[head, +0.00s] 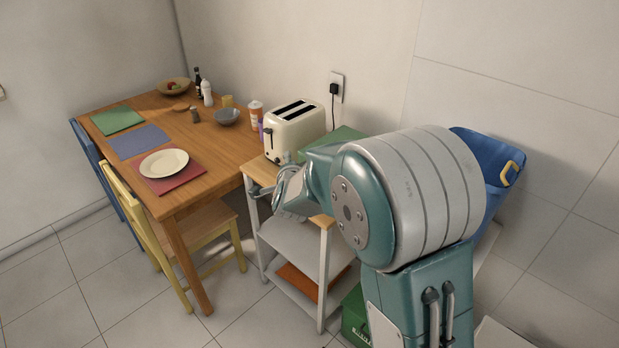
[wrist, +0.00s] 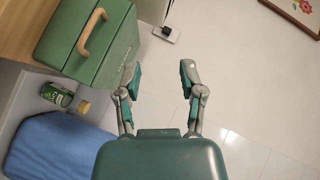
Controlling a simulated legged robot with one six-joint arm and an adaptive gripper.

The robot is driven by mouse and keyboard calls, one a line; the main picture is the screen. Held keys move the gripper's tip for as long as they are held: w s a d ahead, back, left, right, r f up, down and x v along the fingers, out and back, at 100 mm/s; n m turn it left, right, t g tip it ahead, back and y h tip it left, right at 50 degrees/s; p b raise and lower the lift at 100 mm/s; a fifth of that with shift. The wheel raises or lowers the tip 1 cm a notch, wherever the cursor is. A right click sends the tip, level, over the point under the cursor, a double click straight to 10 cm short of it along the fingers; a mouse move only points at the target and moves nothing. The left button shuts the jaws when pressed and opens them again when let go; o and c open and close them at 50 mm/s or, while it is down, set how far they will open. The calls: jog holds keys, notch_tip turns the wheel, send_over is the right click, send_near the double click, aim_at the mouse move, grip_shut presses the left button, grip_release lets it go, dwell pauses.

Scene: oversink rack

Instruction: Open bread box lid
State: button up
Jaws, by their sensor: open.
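A green box with a tan curved handle (wrist: 90,33), which looks like the bread box, is at the upper left of the wrist view. Its lid looks shut. My gripper (wrist: 161,70) is open and empty, with its fingers spread apart to the right of the box and not touching it. Another green box (head: 355,320) with lettering stands low beside the cart.
A cream toaster (head: 294,130) stands on the wood-topped cart (head: 262,172). A blue bin (head: 487,165) is behind my arm. A green can (wrist: 57,95) and a blue object (wrist: 55,145) lie below the box in the wrist view. The dining table (head: 215,148) is at left.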

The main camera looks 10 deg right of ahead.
notch_tip(320, 180, down, 16)
jog(key=w+d+m+t+h, duration=0.2)
jog(key=m+h, duration=0.6)
jog(key=m, duration=0.1)
jog(key=shift+h, duration=0.3)
jog(key=x, duration=1)
jog(key=shift+w+a+r, duration=0.1)
jog(key=shift+r, duration=0.05)
grip_shut()
